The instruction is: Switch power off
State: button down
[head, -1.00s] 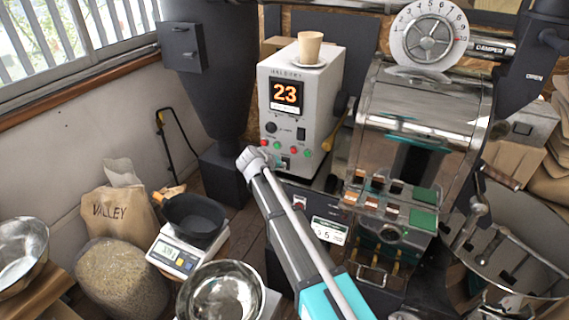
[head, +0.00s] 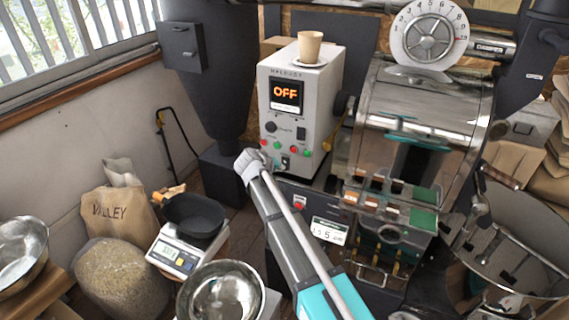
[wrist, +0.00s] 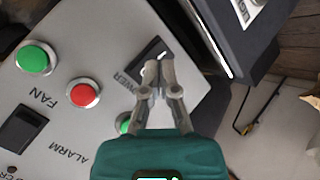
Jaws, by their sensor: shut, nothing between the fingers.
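The white control box (head: 304,95) stands in the middle of the head view, its display (head: 286,96) reading OFF in orange. In the wrist view, its panel shows a black switch (wrist: 150,60) labelled POWER, partly hidden behind my fingers. My gripper (wrist: 158,92) is shut and empty, with its fingertips in front of that switch; I cannot tell if they touch it. In the head view, my gripper (head: 250,163) is at the lower left of the box, near the row of buttons.
Green (wrist: 36,58) and red (wrist: 84,93) buttons sit beside the switch. A cup (head: 309,46) stands on top of the box. The steel roaster drum (head: 415,105) is to the right. A scale with a black pan (head: 193,217) and a steel bowl (head: 221,295) are lower left.

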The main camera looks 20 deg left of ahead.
jog(key=shift+s, duration=0.15)
jog(key=shift+s+a+f+b, duration=0.15)
jog(key=shift+s, duration=1.05)
jog(key=shift+s+a+f+b, duration=0.1)
jog(key=shift+s+f+b, duration=0.05)
jog(key=shift+s, duration=1.05)
jog(key=d+f+m+g, duration=0.1)
jog(key=d, duration=0.7)
jog(key=d+f+m+g+p, duration=0.1)
jog(key=d+m+g, duration=0.1)
jog(key=d, duration=0.7)
jog(key=s+d+f+m+g+h, duration=0.1)
jog(key=d+g, duration=0.1)
jog(key=d, duration=0.7)
jog(key=shift+d, duration=0.1)
jog(key=s+d+m+g+y+p, duration=0.1)
jog(key=s+d+m+g, duration=0.1)
jog(key=s+d, duration=0.5)
jog(key=s+d+m+g+y+p, duration=0.1)
jog(key=s+d, duration=0.5)
jog(key=d, duration=0.8)
jog(key=shift+s+f+m+g+y, duration=0.45)
jog(key=shift+m+g+y, duration=0.35)
jog(key=shift+m+g, duration=0.2)
jog(key=shift+w, duration=0.1)
